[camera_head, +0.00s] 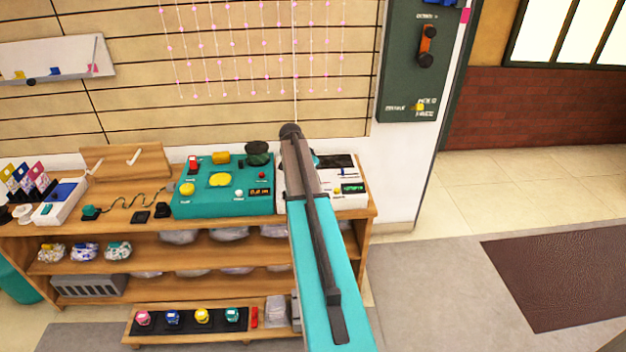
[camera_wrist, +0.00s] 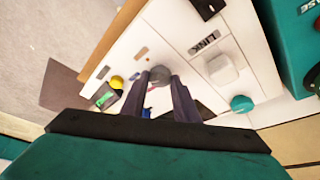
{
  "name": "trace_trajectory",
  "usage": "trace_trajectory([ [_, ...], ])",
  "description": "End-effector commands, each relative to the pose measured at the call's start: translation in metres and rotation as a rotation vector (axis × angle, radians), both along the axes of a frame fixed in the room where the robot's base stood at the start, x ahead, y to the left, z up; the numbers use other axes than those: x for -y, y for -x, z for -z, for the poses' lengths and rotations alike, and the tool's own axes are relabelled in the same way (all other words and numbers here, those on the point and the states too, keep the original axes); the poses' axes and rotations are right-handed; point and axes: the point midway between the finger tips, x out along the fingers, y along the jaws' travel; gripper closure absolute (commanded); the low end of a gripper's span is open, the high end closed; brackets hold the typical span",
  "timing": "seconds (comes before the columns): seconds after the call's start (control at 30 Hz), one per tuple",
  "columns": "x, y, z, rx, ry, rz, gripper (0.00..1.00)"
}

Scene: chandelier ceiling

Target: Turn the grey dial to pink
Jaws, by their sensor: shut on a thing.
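The grey dial (camera_wrist: 160,74) is a small round knob on a white panel (camera_wrist: 185,45), in the wrist view. My gripper (camera_wrist: 162,80) has its two dark fingers around the dial, shut on it. The finger bodies and the wrist hide part of the panel below the dial. No pink mark can be made out near the dial. In the head view the white panel (camera_head: 347,201) sits at the right end of the wooden shelf top, and my arm hides the dial and the gripper.
On the panel are a yellow knob (camera_wrist: 116,82), a green display (camera_wrist: 105,97), a white square button (camera_wrist: 222,70) and a teal knob (camera_wrist: 242,104). A teal console (camera_head: 208,203) stands left of my arm. A dark green wall panel (camera_head: 408,85) hangs behind, right. Floor at right is open.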

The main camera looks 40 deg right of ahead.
Motion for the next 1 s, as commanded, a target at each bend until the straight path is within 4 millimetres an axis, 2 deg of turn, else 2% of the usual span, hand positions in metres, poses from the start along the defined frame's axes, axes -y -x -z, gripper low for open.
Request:
trace_trajectory([
  [0.23, 0.0, 0.001, 0.0, 0.0, 0.0, 0.003, 0.95],
  [0.27, 0.0, 0.001, 0.0, 0.0, 0.0, 0.003, 0.69],
  [0.37, 0.0, 0.001, 0.0, 0.0, 0.0, 0.003, 0.54],
  [0.77, -0.001, 0.0, -0.002, 0.0, 0.0, 0.001, 0.54],
  [1.0, -0.008, 0.0, -0.018, 0.001, 0.0, 0.001, 0.54],
])
